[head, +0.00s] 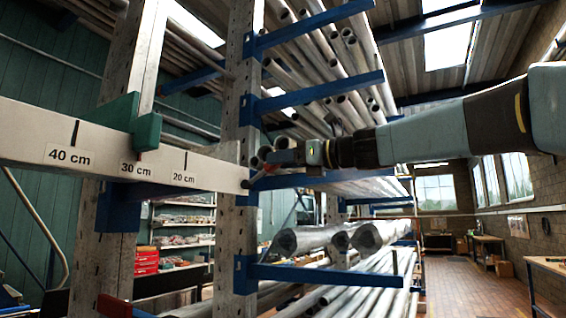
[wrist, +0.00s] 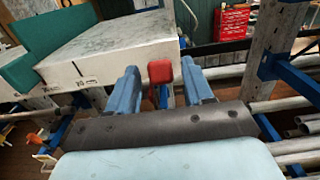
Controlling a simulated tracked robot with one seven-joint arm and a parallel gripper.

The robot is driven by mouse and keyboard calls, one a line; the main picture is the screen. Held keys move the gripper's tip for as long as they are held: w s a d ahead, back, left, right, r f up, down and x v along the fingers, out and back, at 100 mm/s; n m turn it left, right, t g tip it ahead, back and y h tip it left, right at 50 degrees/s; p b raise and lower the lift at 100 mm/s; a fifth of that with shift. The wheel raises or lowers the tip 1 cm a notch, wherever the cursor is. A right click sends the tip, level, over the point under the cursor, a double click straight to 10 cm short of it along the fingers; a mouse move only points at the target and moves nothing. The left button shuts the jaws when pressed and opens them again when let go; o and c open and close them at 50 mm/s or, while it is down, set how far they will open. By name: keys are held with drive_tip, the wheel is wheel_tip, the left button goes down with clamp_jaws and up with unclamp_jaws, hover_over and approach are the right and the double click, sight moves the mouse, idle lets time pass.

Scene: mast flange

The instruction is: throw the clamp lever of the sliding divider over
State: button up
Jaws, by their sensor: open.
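The green sliding divider (head: 135,122) sits on the pale beam (head: 100,143) near the 30 cm mark. It also shows at the upper left of the wrist view (wrist: 55,50). My gripper (head: 272,158) is at the right end of the beam, well to the right of the divider. In the wrist view its two blue fingers (wrist: 159,68) are open. No lever shows clearly on the divider.
The upright post (head: 243,90) stands close behind my gripper. Blue rack arms (head: 320,92) carrying several metal pipes (head: 340,235) reach out above and below it. A red piece (head: 115,305) is at the lower left. The brick-floored aisle (head: 460,275) at the right is open.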

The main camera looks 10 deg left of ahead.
drive_tip(key=v, duration=0.6)
idle(0.5)
drive_tip(key=shift+w, duration=0.1)
drive_tip(key=s+d+f+n+h, duration=0.5)
drive_tip(key=s+d+f+n, duration=0.1)
drive_tip(key=f, duration=0.8)
drive_tip(key=s+d+f+n+h, duration=0.6)
drive_tip(key=d+f+n, duration=0.3)
drive_tip(key=f, duration=0.5)
drive_tip(key=s+d+f+n+g+h, duration=0.1)
drive_tip(key=s+d+f+n+h, duration=0.4)
drive_tip(key=d+f, duration=0.5)
wheel_tip(320, 180, down, 5)
drive_tip(key=shift+s+d+r+n+h, duration=0.25)
drive_tip(key=shift+s+d+n+h, duration=0.05)
drive_tip(key=shift+s+n, duration=0.9)
